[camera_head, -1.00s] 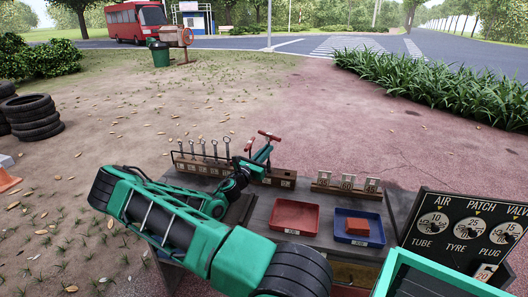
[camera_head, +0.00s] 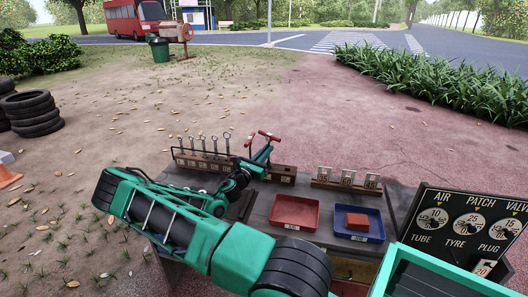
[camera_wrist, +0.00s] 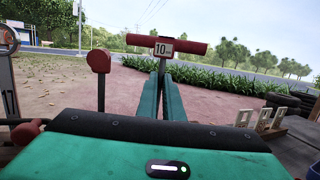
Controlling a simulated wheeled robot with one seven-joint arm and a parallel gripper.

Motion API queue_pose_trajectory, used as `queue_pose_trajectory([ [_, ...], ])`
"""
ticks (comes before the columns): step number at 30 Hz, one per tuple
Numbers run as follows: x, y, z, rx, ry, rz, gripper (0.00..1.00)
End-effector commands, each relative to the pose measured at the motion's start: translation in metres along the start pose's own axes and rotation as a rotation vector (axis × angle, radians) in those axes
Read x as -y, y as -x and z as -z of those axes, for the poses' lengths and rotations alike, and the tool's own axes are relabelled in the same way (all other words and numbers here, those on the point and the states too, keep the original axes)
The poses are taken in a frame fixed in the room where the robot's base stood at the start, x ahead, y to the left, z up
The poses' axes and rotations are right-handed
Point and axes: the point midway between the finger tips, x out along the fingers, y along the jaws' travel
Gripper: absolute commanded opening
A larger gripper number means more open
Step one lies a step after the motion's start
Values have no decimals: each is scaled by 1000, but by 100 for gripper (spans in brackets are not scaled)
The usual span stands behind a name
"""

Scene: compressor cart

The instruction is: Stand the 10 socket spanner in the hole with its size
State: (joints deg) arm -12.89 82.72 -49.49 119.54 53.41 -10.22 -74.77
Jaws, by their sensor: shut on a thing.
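The 10 socket spanner has a red T-handle (camera_wrist: 185,48) with a white "10" tag (camera_wrist: 163,48) in the wrist view. My gripper (camera_wrist: 162,92) is shut on it just below the handle. In the head view, my gripper (camera_head: 264,152) holds the spanner's red handle (camera_head: 270,136) above the right part of the wooden rack (camera_head: 283,176). The spanner's lower end is hidden, so I cannot tell whether it is in a hole. The rack's size labels are too small to read.
A second red-topped post (camera_wrist: 100,62) stands left of my gripper. Several ring-topped tools (camera_head: 204,145) stand in the rack's left part. A red tray (camera_head: 294,212) and a blue tray (camera_head: 359,224) lie in front, with a tag stand (camera_head: 347,180) behind them.

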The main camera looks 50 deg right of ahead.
Motion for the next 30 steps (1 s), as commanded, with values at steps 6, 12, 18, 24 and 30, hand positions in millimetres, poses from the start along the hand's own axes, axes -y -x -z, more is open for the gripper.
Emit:
queue_pose_trajectory([
  [6,0,1,4,1,0,0,0],
  [12,0,2,8,0,0,-1,0],
  [18,0,2,13,1,0,-1,0],
  [24,0,3,17,1,0,0,0],
  [30,0,4,21,1,0,0,0],
])
